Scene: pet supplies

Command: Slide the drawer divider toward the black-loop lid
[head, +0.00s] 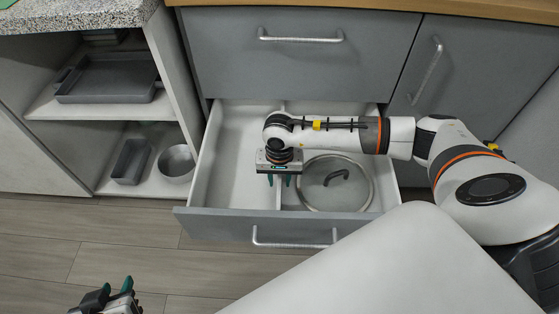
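The drawer (228,222) is pulled open. A thin white drawer divider (279,200) runs from its front to its back. The lid (352,202), round with a glass-like top and a black loop handle (336,176), lies flat in the compartment right of the divider. My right gripper (280,181) points down over the divider, with green fingertips apart, one on each side of it. Whether they touch it cannot be told. The gripper and arm hide the divider's middle and the lid's far edge. My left gripper (116,288) is open and empty, low at the left, outside the drawer.
The left compartment looks empty. A closed drawer (300,70) is above, and a closed cabinet door (475,80) is at the right. Open shelves at the left hold a grey tray (108,80), a narrow bin (130,162) and a round bowl (176,163). A pale surface fills the lower right.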

